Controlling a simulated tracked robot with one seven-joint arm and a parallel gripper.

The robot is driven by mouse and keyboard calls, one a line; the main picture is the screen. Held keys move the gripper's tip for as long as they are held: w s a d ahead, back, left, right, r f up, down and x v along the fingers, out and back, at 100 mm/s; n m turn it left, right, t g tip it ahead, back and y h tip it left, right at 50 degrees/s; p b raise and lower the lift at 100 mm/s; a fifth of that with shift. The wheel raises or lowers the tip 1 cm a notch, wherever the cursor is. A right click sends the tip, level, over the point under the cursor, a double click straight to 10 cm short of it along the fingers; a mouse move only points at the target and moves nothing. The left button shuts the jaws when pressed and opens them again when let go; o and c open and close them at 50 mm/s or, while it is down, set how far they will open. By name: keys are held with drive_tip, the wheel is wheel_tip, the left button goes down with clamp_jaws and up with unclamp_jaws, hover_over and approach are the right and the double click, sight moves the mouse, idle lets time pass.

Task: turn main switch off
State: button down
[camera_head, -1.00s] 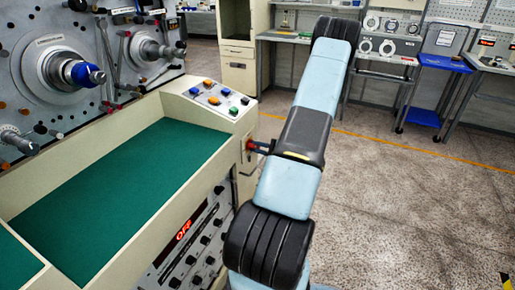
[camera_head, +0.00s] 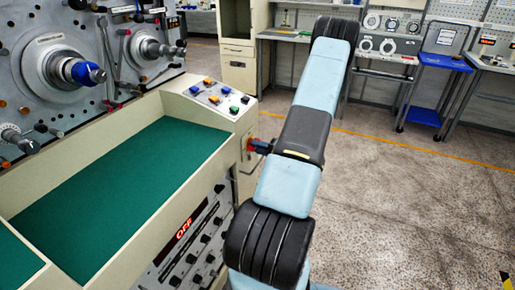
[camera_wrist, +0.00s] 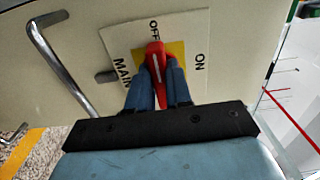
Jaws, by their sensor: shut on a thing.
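The red main switch handle (camera_wrist: 156,62) sits on a yellow square in a white plate (camera_wrist: 115,40) marked MAIN, OFF and ON. In the wrist view its tip points up toward the OFF mark, with ON off to the right. My gripper (camera_wrist: 160,84) is shut on the handle, one blue finger on each side; the lower part of the handle lies between the fingers. In the head view my gripper (camera_head: 261,146) is at the end face of the cream machine cabinet, and the red handle (camera_head: 251,145) shows just at its tip.
The cream cabinet (camera_head: 215,118) carries coloured buttons on top and a green tray surface (camera_head: 120,170). A panel display (camera_head: 183,227) reads OFF in red. A bent metal handle (camera_wrist: 62,65) sticks out left of the switch plate. Open floor (camera_head: 400,190) lies right of my arm.

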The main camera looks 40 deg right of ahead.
drive_tip(key=shift+s+a+f, duration=0.1)
drive_tip(key=shift+a+f, duration=0.1)
drive_tip(key=shift+f, duration=0.05)
drive_tip(key=c, duration=1.4)
unclamp_jaws()
drive_tip(key=o, duration=0.4)
drive_tip(key=shift+d+r, duration=0.15)
drive_tip(key=shift+c, duration=0.2)
drive_tip(key=v, duration=1.3)
drive_tip(key=shift+s, duration=0.3)
